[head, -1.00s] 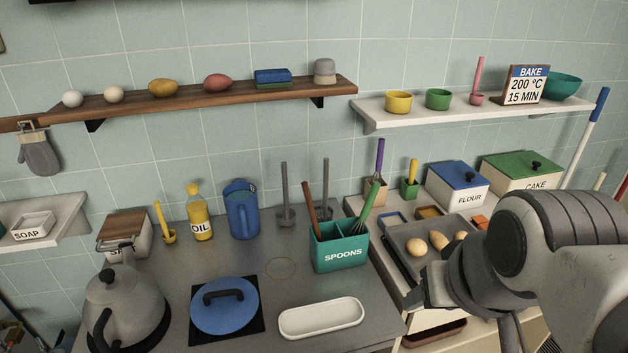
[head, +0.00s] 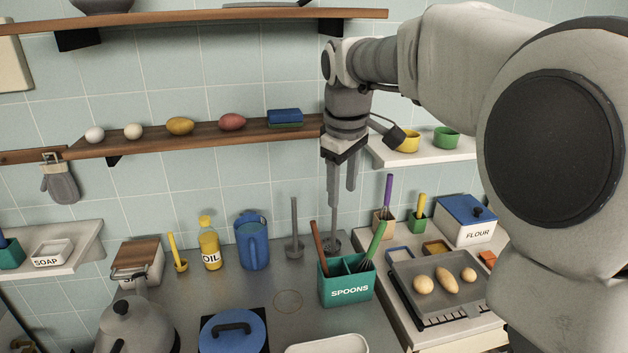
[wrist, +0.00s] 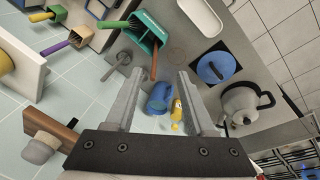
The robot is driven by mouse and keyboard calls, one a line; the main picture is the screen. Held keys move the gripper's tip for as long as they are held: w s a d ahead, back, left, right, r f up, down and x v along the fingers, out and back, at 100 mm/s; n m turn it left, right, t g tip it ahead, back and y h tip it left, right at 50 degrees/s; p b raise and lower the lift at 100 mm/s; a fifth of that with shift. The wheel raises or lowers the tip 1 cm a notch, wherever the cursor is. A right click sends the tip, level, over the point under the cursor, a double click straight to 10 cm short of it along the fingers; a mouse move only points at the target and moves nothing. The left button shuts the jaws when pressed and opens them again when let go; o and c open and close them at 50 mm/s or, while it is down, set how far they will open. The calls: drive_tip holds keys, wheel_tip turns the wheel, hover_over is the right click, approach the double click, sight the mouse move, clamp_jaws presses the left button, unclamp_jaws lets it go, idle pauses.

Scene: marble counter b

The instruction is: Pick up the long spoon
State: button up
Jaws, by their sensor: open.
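The teal SPOONS holder (head: 346,291) stands on the grey counter; the wrist view shows it at the top (wrist: 143,28). A brown handle (head: 320,246), perhaps the long spoon's, leans left out of it; its lower end is hidden inside. It also shows in the wrist view (wrist: 154,66). A green-handled whisk (head: 376,241) leans right from the same holder. My gripper (head: 342,195) is open and empty, pointing down above and behind the holder, apart from both handles. Its spread fingers also show in the wrist view (wrist: 160,77).
Grey upright posts (head: 294,226) stand behind the holder, one partly behind my gripper. A blue jug (head: 252,242), oil bottle (head: 209,245) and kettle (head: 127,325) stand to the left. Wall shelves (head: 210,135) flank my gripper.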

drive_tip(key=w+a+f+n+g+p, duration=0.15)
drive_tip(key=w+a+f+n, duration=0.3)
drive_tip(key=w, duration=0.45)
approach(318, 242)
drive_tip(key=shift+m, duration=0.35)
drive_tip(key=f, duration=0.1)
drive_tip(key=w+f, duration=0.1)
drive_tip(key=f, duration=0.3)
drive_tip(key=shift+w+a+f, duration=0.1)
drive_tip(key=shift+w+a, duration=0.15)
drive_tip(key=shift+a, duration=0.05)
drive_tip(key=shift+d+f+p, duration=0.2)
drive_tip(key=shift+f+p, duration=0.1)
drive_tip(key=shift+f, duration=1)
drive_tip(key=shift+d+f+p, duration=0.2)
drive_tip(key=shift+f+p, duration=0.1)
drive_tip(key=shift+f, duration=1.05)
clamp_jaws()
